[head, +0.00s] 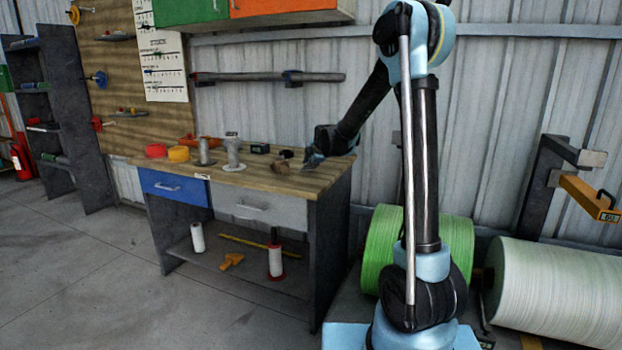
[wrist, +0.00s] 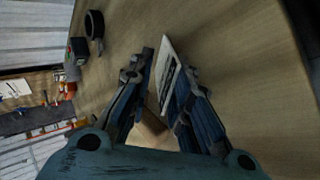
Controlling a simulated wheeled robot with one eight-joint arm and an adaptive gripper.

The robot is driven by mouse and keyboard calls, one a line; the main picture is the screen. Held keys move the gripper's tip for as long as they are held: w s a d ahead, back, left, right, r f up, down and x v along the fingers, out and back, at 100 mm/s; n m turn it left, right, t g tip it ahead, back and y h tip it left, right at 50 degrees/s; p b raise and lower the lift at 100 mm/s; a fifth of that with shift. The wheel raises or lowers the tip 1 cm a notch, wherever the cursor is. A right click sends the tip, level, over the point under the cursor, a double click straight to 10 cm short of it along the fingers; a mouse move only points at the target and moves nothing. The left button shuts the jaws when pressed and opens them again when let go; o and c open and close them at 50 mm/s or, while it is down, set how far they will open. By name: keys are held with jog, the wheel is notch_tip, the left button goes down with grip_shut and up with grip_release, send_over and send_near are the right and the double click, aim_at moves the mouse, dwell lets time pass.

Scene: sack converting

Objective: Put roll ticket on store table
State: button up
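A white ticket (wrist: 171,68) with dark print shows in the wrist view. It is beside the inner side of the right-hand finger, and whether it touches the finger or the table is unclear. My gripper (wrist: 166,62) has its fingers apart, with a gap between the left-hand finger and the ticket. In the head view my gripper (head: 311,160) is low over the right end of the wooden-topped table (head: 300,181). The ticket cannot be made out there.
A brown block (wrist: 151,130) lies partly hidden between my finger bases. Large rolls (head: 560,290) stand right of the table.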

jog(key=v, duration=0.7)
jog(key=shift+s+r, duration=0.3)
jog(key=shift+d, duration=0.15)
notch_tip(320, 180, up, 8)
jog(key=s, duration=0.2)
jog(key=s+d+f+m+g+h, duration=0.15)
jog(key=s+d+f+m, duration=0.3)
jog(key=s+d, duration=0.5)
jog(key=s+d+f+m+g+h, duration=0.15)
jog(key=s+d+f+m, duration=0.4)
jog(key=s, duration=0.75)
jog(key=s+d+f+m+g, duration=0.1)
jog(key=s+d+f+m, duration=0.2)
jog(key=s, duration=0.4)
jog(key=s+d+f+m+g, duration=0.1)
jog(key=s+d+f+m, duration=0.2)
jog(key=s+f+m, duration=0.2)
jog(key=s+d+f+m+g, duration=0.2)
jog(key=s+d+f+m, duration=0.1)
jog(key=s, duration=0.7)
jog(key=shift+d+f+m+h, duration=0.4)
jog(key=shift+f+m, duration=0.2)
jog(key=shift+f, duration=0.3)
jog(key=shift+s+a, duration=0.1)
